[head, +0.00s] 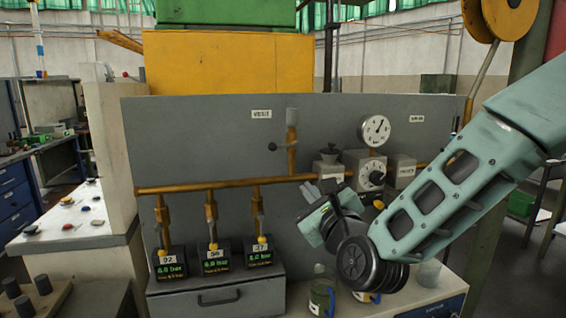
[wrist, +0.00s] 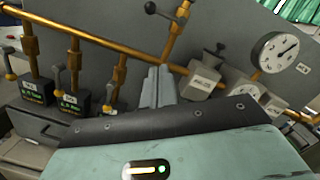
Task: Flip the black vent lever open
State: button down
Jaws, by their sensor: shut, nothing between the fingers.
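The black vent lever (head: 272,146) is a short arm with a dark round knob. It sticks out to the left from the vertical brass pipe (head: 292,150) on the grey panel. In the wrist view its knob (wrist: 151,8) shows at the top edge. My gripper (head: 308,190) is in front of the panel, below and to the right of the lever, and apart from it. In the wrist view the two grey fingers (wrist: 158,86) are together with nothing between them, pointing toward the brass pipework below the lever.
A horizontal brass pipe (head: 225,185) crosses the panel, with several valve branches above black display boxes (head: 213,259). A round gauge (head: 375,129) and grey boxes stand right of the lever. A bottle (head: 321,292) stands below my gripper. The panel around the lever is clear.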

aim_at(284, 146)
dwell(0.3)
jog(key=w+a+r+p, duration=0.4)
jog(key=w+a+p, duration=0.2)
jog(key=w, duration=0.2)
jog(key=shift+w+a+r, duration=0.2)
jog(key=shift+w+r, duration=0.05)
jog(key=shift+w, duration=0.1)
jog(key=shift+f+b, duration=0.1)
jog(key=shift+b, duration=0.35)
